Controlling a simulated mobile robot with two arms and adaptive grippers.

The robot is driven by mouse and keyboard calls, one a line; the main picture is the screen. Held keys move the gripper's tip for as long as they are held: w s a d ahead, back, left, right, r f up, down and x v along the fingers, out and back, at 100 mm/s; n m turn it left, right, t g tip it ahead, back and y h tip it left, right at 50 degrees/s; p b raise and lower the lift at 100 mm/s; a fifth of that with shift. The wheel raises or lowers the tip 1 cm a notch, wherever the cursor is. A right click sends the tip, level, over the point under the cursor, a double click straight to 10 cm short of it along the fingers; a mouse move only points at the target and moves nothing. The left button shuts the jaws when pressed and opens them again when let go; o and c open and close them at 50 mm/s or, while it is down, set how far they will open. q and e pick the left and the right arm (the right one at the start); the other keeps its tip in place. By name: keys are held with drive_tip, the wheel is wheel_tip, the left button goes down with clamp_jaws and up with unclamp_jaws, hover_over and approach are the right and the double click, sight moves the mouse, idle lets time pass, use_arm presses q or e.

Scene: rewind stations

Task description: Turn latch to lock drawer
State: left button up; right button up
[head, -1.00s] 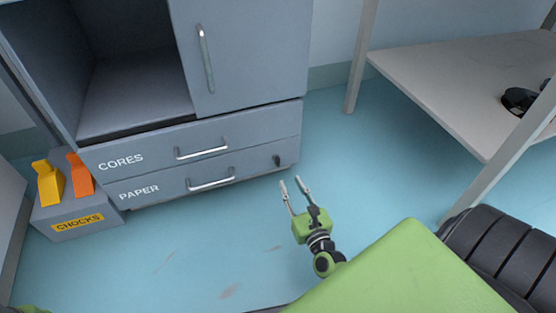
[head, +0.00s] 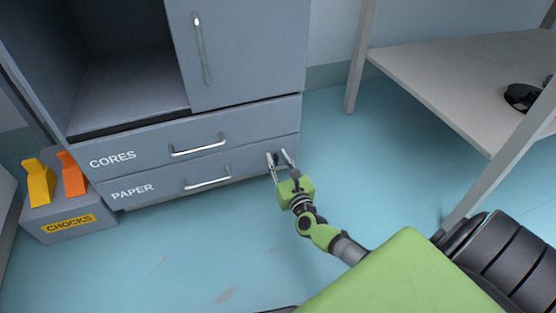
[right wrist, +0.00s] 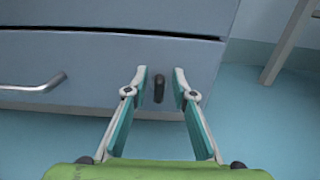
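The dark latch (right wrist: 159,88) is on the right end of the PAPER drawer (head: 158,190) front. In the right wrist view it stands upright between my right gripper's fingertips (right wrist: 159,84), with a gap on each side. In the head view my right gripper (head: 280,158) is open at the latch and partly hides it. The PAPER drawer is closed below the CORES drawer (head: 140,150), which is also closed. Only a small green bit at the lower left of the earlier head view may be my left arm; my left gripper is not in view now.
A grey box marked CHOCKS (head: 68,225) with yellow and orange chocks stands left of the cabinet. A table (head: 440,75) with a black object (head: 522,96) stands at the right. The blue floor before the drawers is clear.

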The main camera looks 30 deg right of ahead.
clamp_jaws()
drive_tip(key=shift+n, duration=0.4)
drive_tip(key=n, duration=0.2)
drive_tip(key=n+p, duration=0.1)
drive_tip(key=shift+w+a+n, duration=0.1)
drive_tip(key=shift+a+n, duration=0.25)
drive_tip(key=shift+n, duration=0.05)
drive_tip(key=shift+w+a+f+n+p, duration=0.25)
drive_tip(key=shift+n+p, duration=0.35)
drive_tip(key=shift+n, duration=1.55)
drive_tip(key=shift+s+a+f+n+p, duration=0.1)
drive_tip(key=shift+s+f+n+p, duration=0.4)
drive_tip(key=shift+n, duration=1.7)
drive_tip(key=shift+w+a+f+n+p, duration=0.15)
drive_tip(key=shift+w+n+p, duration=0.4)
drive_tip(key=shift+n, duration=1.6)
drive_tip(key=shift+s, duration=0.2)
